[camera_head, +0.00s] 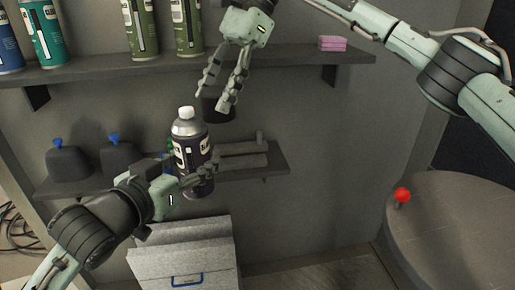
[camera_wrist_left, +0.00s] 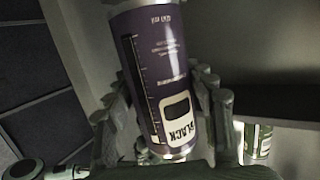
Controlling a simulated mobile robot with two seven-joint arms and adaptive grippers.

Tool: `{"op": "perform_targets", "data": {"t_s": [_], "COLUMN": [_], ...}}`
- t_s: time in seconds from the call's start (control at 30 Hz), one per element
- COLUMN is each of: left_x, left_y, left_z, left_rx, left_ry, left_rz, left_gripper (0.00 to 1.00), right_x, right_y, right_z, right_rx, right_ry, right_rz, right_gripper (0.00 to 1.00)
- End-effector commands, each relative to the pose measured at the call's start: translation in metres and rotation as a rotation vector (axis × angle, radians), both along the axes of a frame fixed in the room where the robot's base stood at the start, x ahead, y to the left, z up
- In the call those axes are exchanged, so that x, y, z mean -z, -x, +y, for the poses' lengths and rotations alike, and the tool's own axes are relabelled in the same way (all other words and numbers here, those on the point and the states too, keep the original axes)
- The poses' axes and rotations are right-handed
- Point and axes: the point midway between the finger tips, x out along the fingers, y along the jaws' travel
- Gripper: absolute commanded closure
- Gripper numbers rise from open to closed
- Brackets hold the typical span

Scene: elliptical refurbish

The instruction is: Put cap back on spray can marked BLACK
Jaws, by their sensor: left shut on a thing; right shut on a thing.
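The dark purple-black spray can (camera_head: 193,150) with a white top stands upright in my left gripper (camera_head: 205,168), in front of the lower shelf. In the left wrist view the can (camera_wrist_left: 165,75) shows upside down, its label reading BLACK, between the fingers of my left gripper (camera_wrist_left: 170,110). My right gripper (camera_head: 212,99) points down from above and is shut on the dark cap (camera_head: 220,112). In the head view the cap appears to the right of the can's white top, slightly higher and apart from it.
An upper shelf (camera_head: 110,70) holds several blue, teal and green spray cans. A lower shelf (camera_head: 270,160) carries dark bags with blue ties (camera_head: 68,163). A pink block (camera_head: 332,43) lies on the upper shelf's right. A grey box (camera_head: 185,250) stands below; a round table (camera_head: 450,220) is at right.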

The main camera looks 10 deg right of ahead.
Motion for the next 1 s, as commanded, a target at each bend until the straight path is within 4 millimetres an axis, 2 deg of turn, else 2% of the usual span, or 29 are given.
{"op": "perform_targets", "data": {"t_s": [0.03, 0.1, 0.2, 0.3, 0.57, 1.0], "left_x": [-0.002, -0.002, -0.002, -0.002, -0.002, -0.002], "left_y": [0.000, 0.000, 0.000, 0.000, 0.000, 0.000], "left_z": [0.000, 0.000, 0.000, 0.000, 0.000, 0.000], "left_rx": [0.000, 0.000, 0.000, 0.000, 0.000, 0.000], "left_ry": [0.001, 0.001, 0.001, 0.001, 0.001, 0.001], "left_rz": [-0.004, -0.004, -0.004, -0.004, -0.004, -0.004], "left_gripper": [0.91, 0.91, 0.91, 0.91, 0.91, 0.91], "right_x": [-0.023, -0.047, -0.064, -0.072, -0.076, -0.049], "right_y": [0.001, 0.005, 0.017, 0.028, 0.038, 0.038], "right_z": [0.012, 0.025, 0.039, 0.047, 0.055, 0.054], "right_rx": [0.068, 0.179, 0.303, 0.395, 0.490, 0.491], "right_ry": [-0.002, -0.002, -0.001, -0.001, 0.001, 0.001], "right_rz": [-0.009, -0.009, -0.009, -0.008, -0.003, -0.002], "right_gripper": [0.57, 0.57, 0.57, 0.57, 0.57, 0.57]}}
